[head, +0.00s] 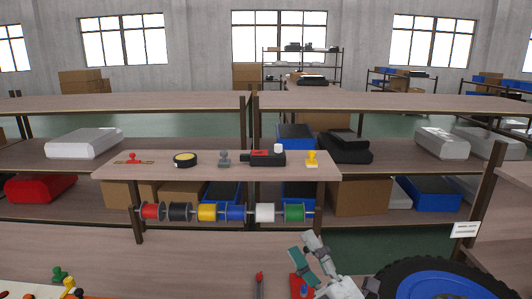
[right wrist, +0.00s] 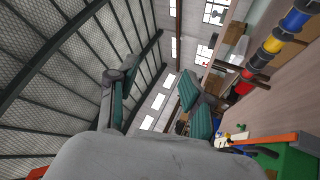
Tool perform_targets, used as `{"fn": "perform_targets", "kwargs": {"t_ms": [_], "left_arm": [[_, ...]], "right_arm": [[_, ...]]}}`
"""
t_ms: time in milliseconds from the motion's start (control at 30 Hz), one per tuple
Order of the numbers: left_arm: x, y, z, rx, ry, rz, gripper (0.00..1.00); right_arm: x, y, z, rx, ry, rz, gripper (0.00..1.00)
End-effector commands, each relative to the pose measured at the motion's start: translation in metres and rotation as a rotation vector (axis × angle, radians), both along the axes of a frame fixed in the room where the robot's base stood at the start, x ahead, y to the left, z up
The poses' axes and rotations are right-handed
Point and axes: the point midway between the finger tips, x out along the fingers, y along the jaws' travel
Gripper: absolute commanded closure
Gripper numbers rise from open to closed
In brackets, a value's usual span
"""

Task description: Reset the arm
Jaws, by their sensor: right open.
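My right gripper (head: 308,248) shows at the bottom centre of the head view, raised in front of the workbench. Its two teal-padded fingers are apart with nothing between them. In the right wrist view, the gripper (right wrist: 155,92) also stands open and empty, with the ceiling and windows behind it. My left gripper is in neither view.
A black-tyred wheel with a blue hub (head: 440,283) fills the lower right, close to my right arm. A raised wooden shelf (head: 130,173) holds small tools, with several coloured spools (head: 207,212) below. Small parts (head: 68,285) lie lower left. The bench between is mostly bare.

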Motion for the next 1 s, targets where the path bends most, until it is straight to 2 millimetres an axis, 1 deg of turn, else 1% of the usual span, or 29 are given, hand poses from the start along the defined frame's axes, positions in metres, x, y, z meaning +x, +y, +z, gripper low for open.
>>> {"fn": "perform_targets", "kwargs": {"t_ms": [33, 67, 100, 167, 200, 233, 267, 300, 333, 367, 400, 433, 500, 600, 667, 700, 867, 900, 933, 1000], "left_arm": [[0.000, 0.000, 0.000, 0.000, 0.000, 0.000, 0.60], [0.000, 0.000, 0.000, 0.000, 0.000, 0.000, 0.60], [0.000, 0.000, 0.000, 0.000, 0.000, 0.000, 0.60], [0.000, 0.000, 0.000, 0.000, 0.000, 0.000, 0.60], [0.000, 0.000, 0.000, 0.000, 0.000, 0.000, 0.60], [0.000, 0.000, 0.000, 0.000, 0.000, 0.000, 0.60], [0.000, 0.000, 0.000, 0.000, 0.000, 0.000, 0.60], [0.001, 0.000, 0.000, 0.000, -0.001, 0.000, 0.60], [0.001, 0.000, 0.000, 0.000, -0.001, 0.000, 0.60], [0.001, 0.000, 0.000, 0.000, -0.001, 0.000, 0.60], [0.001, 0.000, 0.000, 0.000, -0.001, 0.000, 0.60], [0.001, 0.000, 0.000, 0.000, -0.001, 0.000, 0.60], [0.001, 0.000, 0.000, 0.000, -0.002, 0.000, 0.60], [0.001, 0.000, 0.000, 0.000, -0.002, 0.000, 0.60], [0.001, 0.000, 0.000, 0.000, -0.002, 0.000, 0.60], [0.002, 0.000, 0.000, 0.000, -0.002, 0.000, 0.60], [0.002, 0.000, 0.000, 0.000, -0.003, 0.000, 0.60], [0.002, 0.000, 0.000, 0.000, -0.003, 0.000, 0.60], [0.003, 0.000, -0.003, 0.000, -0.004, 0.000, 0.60], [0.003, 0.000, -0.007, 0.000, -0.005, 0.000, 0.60]], "right_arm": [[0.002, -0.025, -0.016, 0.129, 0.123, -0.081, 0.50], [0.004, -0.041, -0.028, 0.201, 0.199, -0.132, 0.50], [0.004, -0.060, -0.046, 0.291, 0.302, -0.198, 0.50], [-0.002, -0.088, -0.080, 0.416, 0.467, -0.299, 0.50], [-0.010, -0.104, -0.105, 0.491, 0.580, -0.363, 0.50], [-0.017, -0.114, -0.124, 0.541, 0.665, -0.411, 0.50], [-0.027, -0.122, -0.144, 0.588, 0.750, -0.455, 0.50], [-0.042, -0.132, -0.169, 0.643, 0.860, -0.511, 0.50], [-0.054, -0.137, -0.187, 0.677, 0.941, -0.552, 0.50], [-0.067, -0.141, -0.203, 0.708, 1.017, -0.588, 0.50], [-0.084, -0.145, -0.222, 0.742, 1.112, -0.631, 0.50], [-0.097, -0.146, -0.234, 0.764, 1.176, -0.660, 0.50], [-0.125, -0.148, -0.258, 0.802, 1.312, -0.715, 0.50], [-0.162, -0.146, -0.282, 0.836, 1.474, -0.777, 0.50], [-0.183, -0.145, -0.292, 0.849, 1.561, -0.809, 0.50], [-0.197, -0.143, -0.298, 0.855, 1.616, -0.829, 0.50], [-0.249, -0.136, -0.314, 0.869, 1.818, -0.892, 0.50], [-0.262, -0.133, -0.317, 0.869, 1.868, -0.906, 0.50], [-0.261, -0.133, -0.327, 0.867, 1.878, -0.910, 0.50], [-0.254, -0.133, -0.351, 0.862, 1.877, -0.913, 0.50]]}}
